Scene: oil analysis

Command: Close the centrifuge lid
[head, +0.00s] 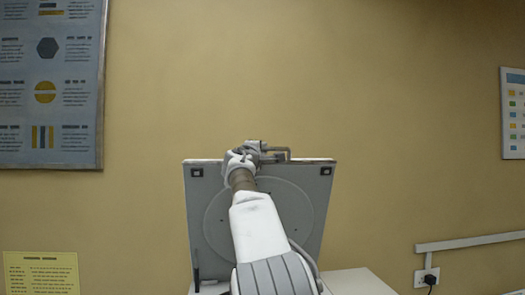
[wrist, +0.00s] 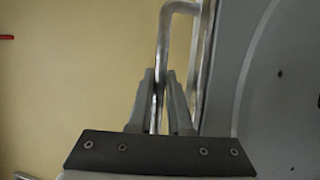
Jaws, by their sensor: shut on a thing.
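The centrifuge lid (head: 315,225) is a grey square panel with a round disc on its inner face. It stands raised, close to upright, in front of the wall in the head view. Part of it shows at the right of the wrist view (wrist: 232,80). A metal handle (head: 280,150) sits at its top edge. In the wrist view the handle (wrist: 165,40) is a bent silver bar passing between the two fingers of my gripper (wrist: 160,78). My gripper (head: 252,152) is shut on the handle. My arm hides the middle of the lid and the centrifuge body below.
A cable duct with a socket (head: 427,277) runs along the wall at right. Posters (head: 50,80) hang on the wall. The space above the lid is clear.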

